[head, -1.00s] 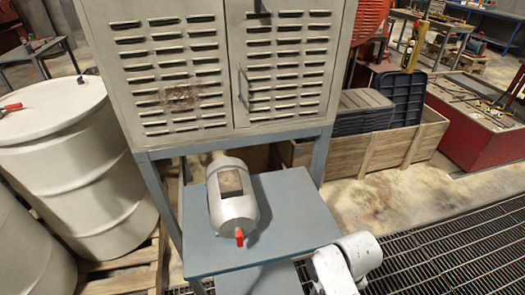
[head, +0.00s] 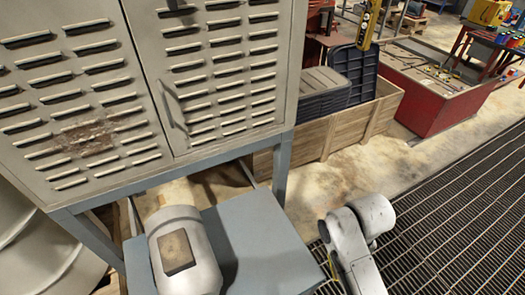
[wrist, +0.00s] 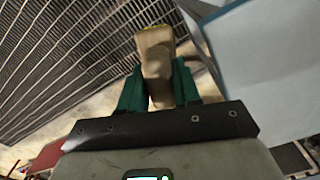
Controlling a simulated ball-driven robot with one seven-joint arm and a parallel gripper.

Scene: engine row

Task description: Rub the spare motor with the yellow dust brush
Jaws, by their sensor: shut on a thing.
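The spare motor (head: 190,262) is a pale grey cylinder with a dark brownish rectangular plate on top. It lies on the blue table (head: 255,240) in front of the louvred cabinet, its near end cut off by the bottom edge of the head view. In the wrist view, my gripper (wrist: 159,88) has its green fingers shut on a tan, yellowish block-like piece, the dust brush (wrist: 155,45). Its bristles cannot be made out. My gripper is hidden in the head view, where only my white arm shows, right of the table and apart from the motor.
The grey cabinet (head: 130,95) stands over the back of the table. A wooden crate (head: 345,125) with dark bins and a red chest (head: 440,92) stand behind. Dark floor grating (head: 455,215) lies open to the right. A pale drum (head: 40,250) is at the left.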

